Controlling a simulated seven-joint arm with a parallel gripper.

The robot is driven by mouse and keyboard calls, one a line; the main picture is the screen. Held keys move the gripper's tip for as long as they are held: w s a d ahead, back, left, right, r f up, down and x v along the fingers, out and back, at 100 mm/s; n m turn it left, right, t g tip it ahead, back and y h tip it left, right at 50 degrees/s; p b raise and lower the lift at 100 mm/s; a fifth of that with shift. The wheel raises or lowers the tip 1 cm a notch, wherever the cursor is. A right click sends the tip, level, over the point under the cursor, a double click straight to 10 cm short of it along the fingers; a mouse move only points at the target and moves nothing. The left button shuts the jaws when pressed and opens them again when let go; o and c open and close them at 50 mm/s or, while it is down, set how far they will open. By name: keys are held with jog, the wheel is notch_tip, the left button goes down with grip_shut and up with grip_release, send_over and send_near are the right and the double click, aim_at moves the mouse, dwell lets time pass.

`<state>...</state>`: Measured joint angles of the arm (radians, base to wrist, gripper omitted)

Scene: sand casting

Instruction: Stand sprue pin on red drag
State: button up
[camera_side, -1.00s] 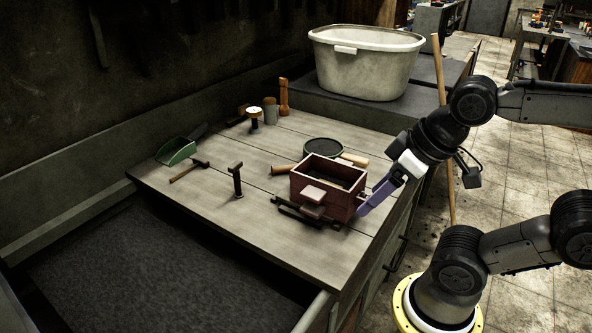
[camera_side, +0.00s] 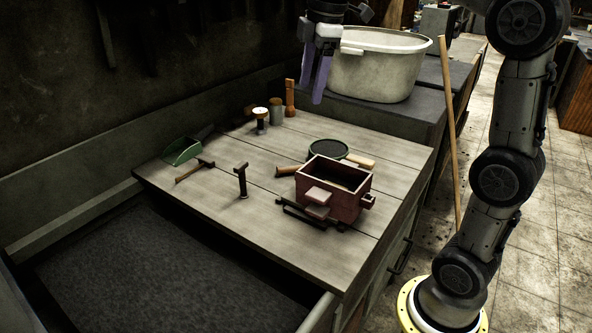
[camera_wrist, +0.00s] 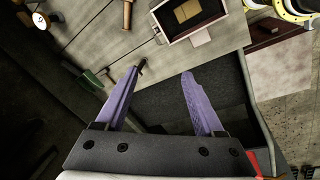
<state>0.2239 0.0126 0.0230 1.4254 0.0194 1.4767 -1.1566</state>
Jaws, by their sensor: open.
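The red drag (camera_side: 349,206) is an open-topped, dull red box near the bench's right edge; its rim shows in the wrist view (camera_wrist: 224,6). I cannot tell for sure which piece is the sprue pin. A tall wooden pin (camera_side: 290,98) stands at the back of the bench, and a dark upright piece (camera_side: 241,182) with a wider top stands left of the drag. My gripper (camera_side: 310,92) has two long purple fingers pointing down, high at the back beside the white tub. In the wrist view my gripper (camera_wrist: 161,74) is open and nothing is between its fingers.
A round sieve (camera_side: 328,147) is behind the drag. A green dustpan (camera_side: 182,151) and a small hammer (camera_side: 194,172) lie at left. A white tub (camera_side: 376,70) stands behind. The front bench boards are clear.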

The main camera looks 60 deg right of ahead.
jog(key=w+d+f+g, duration=0.1)
jog(key=w+d+f, duration=0.2)
jog(key=w+d, duration=0.25)
jog(key=g, duration=0.1)
send_over(294, 170)
jog(key=s+d, duration=0.1)
notch_tip(294, 170, down, 6)
jog(key=f, duration=0.1)
jog(key=shift+m+g+y, duration=0.5)
jog(key=shift+g, duration=0.1)
jog(key=d+f, duration=0.1)
jog(key=f, duration=0.3)
jog(key=d+f, duration=0.1)
jog(key=f, duration=0.4)
jog(key=d+f, duration=0.2)
jog(key=f, duration=0.3)
jog(key=shift+s, duration=0.35)
jog(key=shift+s+a+f, duration=0.1)
jog(key=shift+a+f, duration=0.05)
jog(key=shift+f, duration=0.8)
jog(key=shift+s+a+f, duration=0.1)
jog(key=shift+f, duration=0.85)
jog(key=shift+s+a+f, duration=0.1)
jog(key=shift+a+f, duration=0.05)
jog(key=shift+f, duration=0.8)
jog(key=shift+c, duration=0.3)
jog(key=shift+r, duration=0.1)
grip_shut()
